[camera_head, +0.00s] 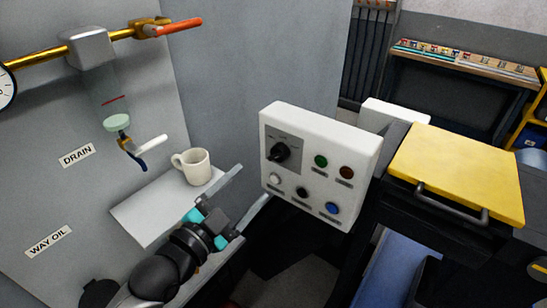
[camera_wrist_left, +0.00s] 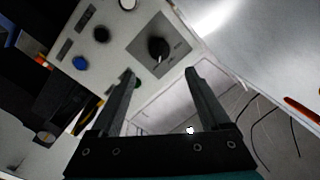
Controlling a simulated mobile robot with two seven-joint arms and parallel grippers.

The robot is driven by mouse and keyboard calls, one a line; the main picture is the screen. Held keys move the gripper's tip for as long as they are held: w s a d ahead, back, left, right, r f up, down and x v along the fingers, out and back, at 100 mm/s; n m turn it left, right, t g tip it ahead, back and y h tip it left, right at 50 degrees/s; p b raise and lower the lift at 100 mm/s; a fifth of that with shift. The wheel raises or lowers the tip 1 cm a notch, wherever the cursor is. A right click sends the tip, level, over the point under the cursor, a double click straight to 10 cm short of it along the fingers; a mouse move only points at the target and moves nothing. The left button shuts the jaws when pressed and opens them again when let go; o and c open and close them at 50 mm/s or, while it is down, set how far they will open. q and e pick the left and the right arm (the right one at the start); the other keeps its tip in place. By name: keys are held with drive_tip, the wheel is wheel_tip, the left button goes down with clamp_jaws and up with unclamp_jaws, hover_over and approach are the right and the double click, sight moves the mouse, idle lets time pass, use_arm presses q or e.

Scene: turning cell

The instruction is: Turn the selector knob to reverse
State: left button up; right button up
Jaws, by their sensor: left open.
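The black selector knob (camera_head: 279,153) sits on a dark grey plate at the upper left of the white control box (camera_head: 318,138). Its pointer leans to one side, and the small labels around it are too blurred to read. In the left wrist view the knob (camera_wrist_left: 158,50) lies just beyond the fingertips, roughly between them in the picture. My left gripper (camera_head: 254,182) is open and empty, below and left of the knob, apart from it. Its two fingers (camera_wrist_left: 160,74) spread wide in the left wrist view. My right gripper is in neither view.
The box also carries green (camera_head: 321,161), dark red (camera_head: 346,173), blue (camera_head: 333,209), black and white buttons. A cream mug (camera_head: 194,167) stands on a light shelf (camera_head: 150,217) behind my left gripper. A yellow lid (camera_head: 460,170) is to the right.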

sight(275, 158)
use_arm(q)
drive_tip(key=x, duration=1)
drive_tip(key=shift+w+d, duration=0.15)
drive_tip(key=shift+c, duration=0.2)
clamp_jaws()
